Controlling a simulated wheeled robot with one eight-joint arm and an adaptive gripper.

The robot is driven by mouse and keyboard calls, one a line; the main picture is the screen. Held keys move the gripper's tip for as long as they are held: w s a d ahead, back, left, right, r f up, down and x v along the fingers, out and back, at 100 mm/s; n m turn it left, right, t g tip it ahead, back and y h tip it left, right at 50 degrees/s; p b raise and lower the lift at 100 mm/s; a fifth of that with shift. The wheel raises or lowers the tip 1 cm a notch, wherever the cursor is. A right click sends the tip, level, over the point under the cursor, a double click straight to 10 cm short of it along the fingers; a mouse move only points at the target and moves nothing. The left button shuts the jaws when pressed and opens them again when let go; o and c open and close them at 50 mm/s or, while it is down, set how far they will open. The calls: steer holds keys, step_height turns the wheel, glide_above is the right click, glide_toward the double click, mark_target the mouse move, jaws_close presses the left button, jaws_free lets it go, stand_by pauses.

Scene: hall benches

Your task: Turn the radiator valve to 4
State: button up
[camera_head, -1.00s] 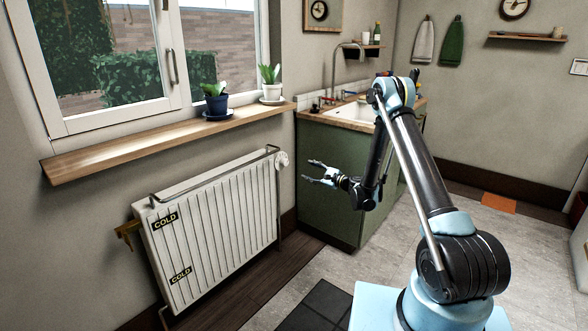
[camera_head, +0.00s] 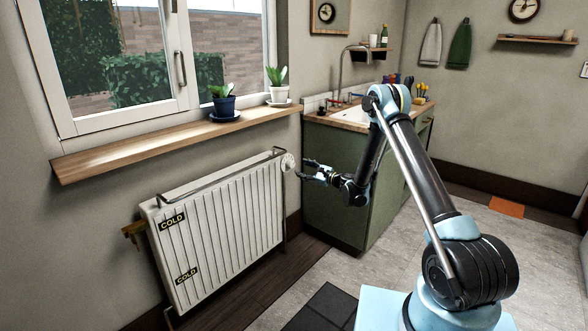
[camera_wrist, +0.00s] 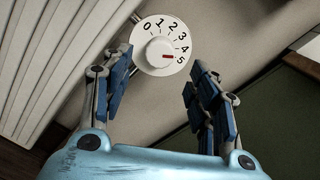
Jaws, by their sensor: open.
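The radiator valve (camera_head: 287,162) is a round white dial at the radiator's upper right end. In the wrist view the dial (camera_wrist: 150,58) shows the numbers 0 to 5 around a raised centre knob. A red mark (camera_wrist: 168,57) on the knob points right, closest to the 5. My gripper (camera_head: 305,169) is just right of the valve, facing it. In the wrist view my gripper (camera_wrist: 160,66) has its two blue-padded fingers spread wide, with the dial beyond and between the tips. Nothing is held, and no touch with the dial shows.
The white ribbed radiator (camera_head: 225,225) carries two COLD labels and stands under a wooden sill (camera_head: 170,143) with two potted plants. A green sink cabinet (camera_head: 335,190) stands close behind my gripper. Open floor lies in front of the radiator.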

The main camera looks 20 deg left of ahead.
mark_target(293, 165)
steer(key=x, duration=0.7)
steer(key=shift+a, duration=0.1)
steer(key=c, duration=1.1)
